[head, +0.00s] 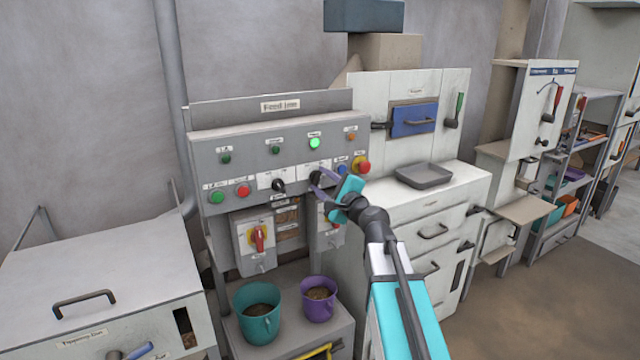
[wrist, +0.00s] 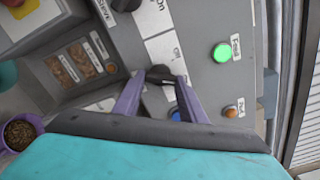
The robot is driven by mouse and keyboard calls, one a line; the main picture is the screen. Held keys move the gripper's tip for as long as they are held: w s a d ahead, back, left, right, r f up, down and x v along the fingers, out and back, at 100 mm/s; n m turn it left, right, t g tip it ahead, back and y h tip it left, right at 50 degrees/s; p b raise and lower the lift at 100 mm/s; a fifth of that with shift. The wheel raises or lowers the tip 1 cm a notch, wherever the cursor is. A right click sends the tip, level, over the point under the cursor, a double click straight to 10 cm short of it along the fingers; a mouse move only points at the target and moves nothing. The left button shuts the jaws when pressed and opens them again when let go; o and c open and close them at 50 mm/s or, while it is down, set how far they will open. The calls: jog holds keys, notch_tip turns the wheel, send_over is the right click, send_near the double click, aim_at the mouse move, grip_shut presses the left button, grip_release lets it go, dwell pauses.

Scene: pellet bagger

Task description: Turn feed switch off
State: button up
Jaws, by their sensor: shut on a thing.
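The feed switch is a black rotary knob (head: 315,177) on the grey Feed Line panel (head: 230,151), below the green lamp (head: 314,143), which is lit. My gripper (head: 322,182) reaches the panel from the right, with its purple fingers at this knob. In the wrist view the dark knob (wrist: 160,74) sits at the tips of the fingers (wrist: 158,92), which are shut on it. The lit lamp (wrist: 222,53) there bears a Feed label. The fingers partly hide the knob, and its exact pointing is hard to tell.
A second black knob (head: 279,186) is just left. Red (head: 242,191) and green (head: 217,197) buttons, a blue button (head: 342,169) and a red mushroom button (head: 362,167) share the panel. A red-handled switch (head: 259,238) sits below. Teal (head: 258,325) and purple (head: 318,308) buckets stand underneath.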

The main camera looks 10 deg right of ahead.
jog(key=shift+f+b, duration=0.2)
jog(key=shift+b, duration=0.2)
jog(key=shift+d+f+n+b, duration=0.1)
jog(key=shift+n+b, duration=0.9)
jog(key=shift+b, duration=0.05)
jog(key=n+b, duration=0.4)
jog(key=b, duration=0.1)
jog(key=shift+b, duration=0.35)
jog(key=n+b, duration=0.3)
jog(key=b, duration=0.1)
jog(key=shift+n, duration=0.3)
jog(key=shift+r+n+b, duration=0.35)
jog(key=shift+n+b, duration=0.75)
jog(key=shift+b, duration=0.2)
jog(key=shift+r, duration=0.1)
jog(key=o, duration=1.1)
jog(key=shift+c, duration=0.2)
jog(key=shift+s, duration=0.2)
